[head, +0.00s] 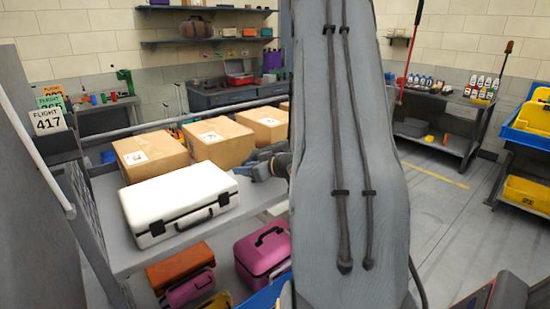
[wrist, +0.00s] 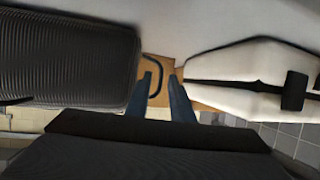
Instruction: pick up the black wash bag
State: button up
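A black ribbed bag (wrist: 70,60) fills the left of the wrist view; it may be the black wash bag, but I cannot tell for sure. A thin dark handle loop (wrist: 157,68) stands out from its right side. My gripper (wrist: 162,78) is open, with a gap between its two fingers, and the handle loop shows in or behind that gap. I cannot tell the depth between them. In the head view my gripper (head: 262,162) is right of the white case (head: 178,200); my arm hides what lies behind it, and no black bag shows there.
The white case also shows at the right of the wrist view (wrist: 245,62). Several cardboard boxes (head: 218,142) stand behind it. Below are a pink case (head: 262,255) and an orange case (head: 180,265). A rail (head: 150,127) runs behind the boxes. Open floor (head: 445,215) lies at right.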

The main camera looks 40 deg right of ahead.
jog(key=shift+w+a+f, duration=0.1)
jog(key=shift+w+f, duration=0.15)
jog(key=shift+w, duration=0.3)
grip_shut()
jog(key=shift+r, duration=0.15)
